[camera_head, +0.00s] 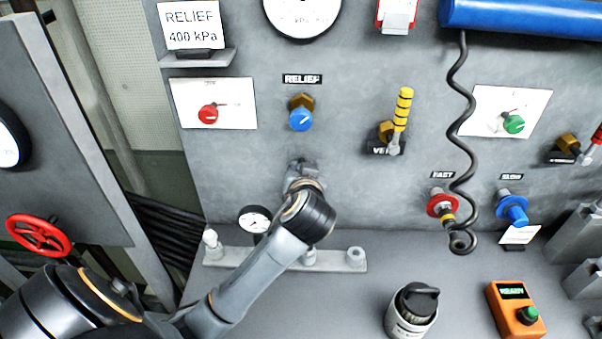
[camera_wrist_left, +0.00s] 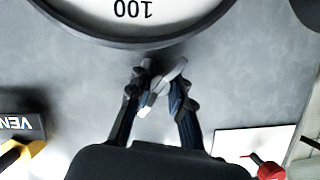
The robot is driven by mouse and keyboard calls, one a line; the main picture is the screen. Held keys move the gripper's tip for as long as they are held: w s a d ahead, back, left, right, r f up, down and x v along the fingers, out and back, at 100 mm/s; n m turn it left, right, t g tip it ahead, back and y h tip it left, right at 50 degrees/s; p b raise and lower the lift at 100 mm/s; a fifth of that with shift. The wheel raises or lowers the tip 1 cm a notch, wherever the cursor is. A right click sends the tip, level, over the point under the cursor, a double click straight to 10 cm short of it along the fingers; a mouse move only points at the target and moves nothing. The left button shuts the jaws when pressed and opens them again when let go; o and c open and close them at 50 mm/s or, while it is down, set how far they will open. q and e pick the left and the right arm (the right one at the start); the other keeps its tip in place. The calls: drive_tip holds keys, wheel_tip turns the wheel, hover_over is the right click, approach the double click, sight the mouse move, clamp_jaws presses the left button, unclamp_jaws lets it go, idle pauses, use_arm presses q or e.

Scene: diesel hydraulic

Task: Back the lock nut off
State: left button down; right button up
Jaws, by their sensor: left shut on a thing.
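The relief valve's blue knob (camera_head: 301,120) sits under the RELIEF label, with a brass hex nut (camera_head: 302,101) behind it, likely the lock nut. My left gripper (camera_head: 303,170) is below this knob, apart from it and close to the panel. In the left wrist view, its two dark fingers (camera_wrist_left: 157,90) are shut on a small light-grey metal piece (camera_wrist_left: 163,88), which lies slantwise between the tips. I cannot tell exactly what this piece is; the gripper mostly hides it in the head view. My right gripper is not in view.
Left of the relief valve is a red knob (camera_head: 208,114) on a white card. Right are a yellow vent lever (camera_head: 402,108), a coiled black cord (camera_head: 457,130) and a red fitting (camera_head: 441,206). A small gauge (camera_head: 255,219) stands close below my gripper.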

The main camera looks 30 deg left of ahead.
use_arm(q)
drive_tip(key=n+t+h, duration=0.1)
drive_tip(key=n, duration=0.2)
drive_tip(key=shift+h, duration=0.4)
idle(0.4)
drive_tip(key=c, duration=1.2)
unclamp_jaws()
drive_tip(key=v, duration=0.7)
drive_tip(key=shift+s+r, duration=0.1)
drive_tip(key=shift+s, duration=0.15)
